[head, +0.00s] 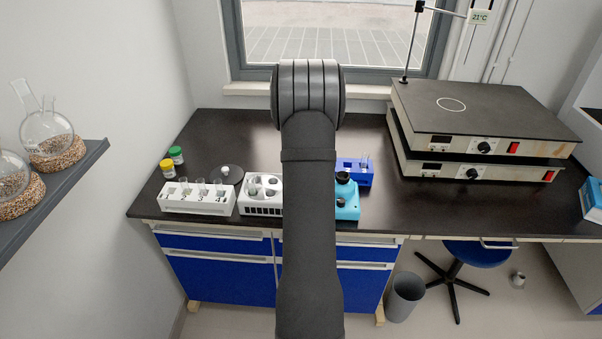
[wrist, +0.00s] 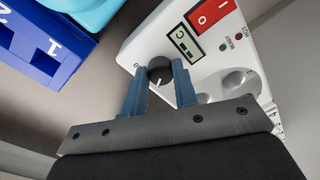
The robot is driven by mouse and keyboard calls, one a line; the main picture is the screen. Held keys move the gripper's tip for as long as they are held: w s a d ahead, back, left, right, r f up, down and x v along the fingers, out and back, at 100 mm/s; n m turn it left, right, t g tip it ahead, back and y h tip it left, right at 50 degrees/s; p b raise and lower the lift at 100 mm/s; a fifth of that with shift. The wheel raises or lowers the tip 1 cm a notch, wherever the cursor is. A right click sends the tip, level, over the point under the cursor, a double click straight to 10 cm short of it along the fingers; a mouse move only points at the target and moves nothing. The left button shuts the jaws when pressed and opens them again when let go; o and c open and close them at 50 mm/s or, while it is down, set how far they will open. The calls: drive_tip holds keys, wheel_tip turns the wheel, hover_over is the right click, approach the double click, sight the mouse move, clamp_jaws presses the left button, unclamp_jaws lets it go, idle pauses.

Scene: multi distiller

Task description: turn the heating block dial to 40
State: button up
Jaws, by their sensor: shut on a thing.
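The heating block (head: 262,208) is a white device with round wells, standing on the bench partly behind my arm in the head view. In the wrist view the white heating block (wrist: 150,48) shows a red rocker switch (wrist: 208,14), a small display (wrist: 185,44) and a dark round dial (wrist: 158,76) with a pale pointer mark. The display reading is too small to tell. My gripper (wrist: 159,70) has its blue fingers on both sides of the dial, shut on it. In the head view my gripper is hidden behind my arm.
A white tube rack (head: 190,208) stands to the left of the block. A cyan device (head: 347,205) and a blue rack (head: 356,178) stand to the right. Two stacked hot plates (head: 480,110) are further right. The bench (head: 390,212) is bare in front of them.

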drive_tip(key=m, duration=0.5)
drive_tip(key=shift+m, duration=0.4)
idle(0.3)
drive_tip(key=o, duration=1)
drive_tip(key=shift+r, duration=0.1)
drive_tip(key=r, duration=1.7)
drive_tip(key=shift+w+d+r, duration=0.15)
drive_tip(key=shift+w+d, duration=0.05)
drive_tip(key=shift+d, duration=0.15)
